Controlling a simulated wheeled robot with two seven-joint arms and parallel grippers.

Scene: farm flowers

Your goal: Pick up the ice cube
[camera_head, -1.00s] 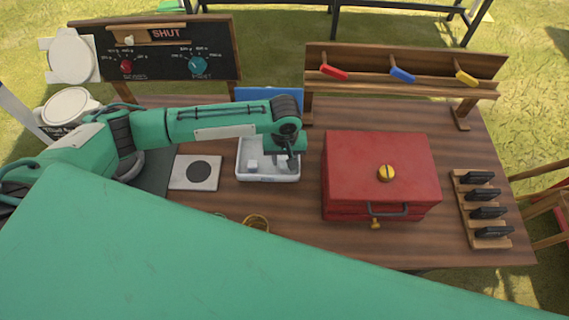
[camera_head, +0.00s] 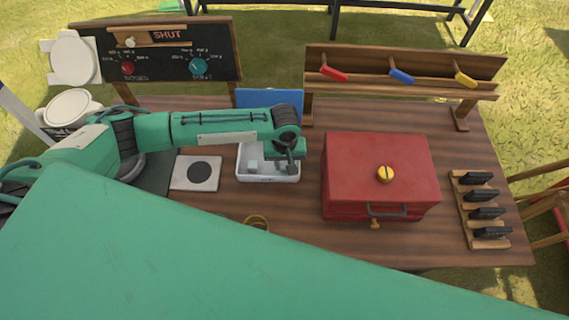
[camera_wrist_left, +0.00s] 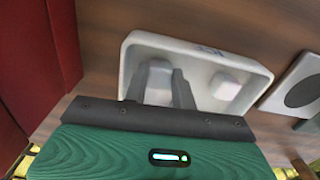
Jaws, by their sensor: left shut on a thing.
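The white tray (camera_head: 268,179) stands on the table in the head view and also shows in the wrist view (camera_wrist_left: 195,52). My left gripper (camera_head: 288,166) points down into the right part of the tray. In the wrist view its fingers (camera_wrist_left: 165,88) are shut on a pale ice cube (camera_wrist_left: 159,68), which they partly hide. A second ice cube (camera_wrist_left: 228,85) lies free in the tray and shows left of the gripper in the head view (camera_head: 253,165). I cannot tell whether the held cube touches the tray floor. My right gripper is out of view.
A red box (camera_head: 350,160) with a yellow knob stands right of the tray. A white plate with a dark disc (camera_head: 198,172) lies to its left, and a blue panel (camera_head: 270,98) stands behind. A yellow ring (camera_head: 256,222) lies in front.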

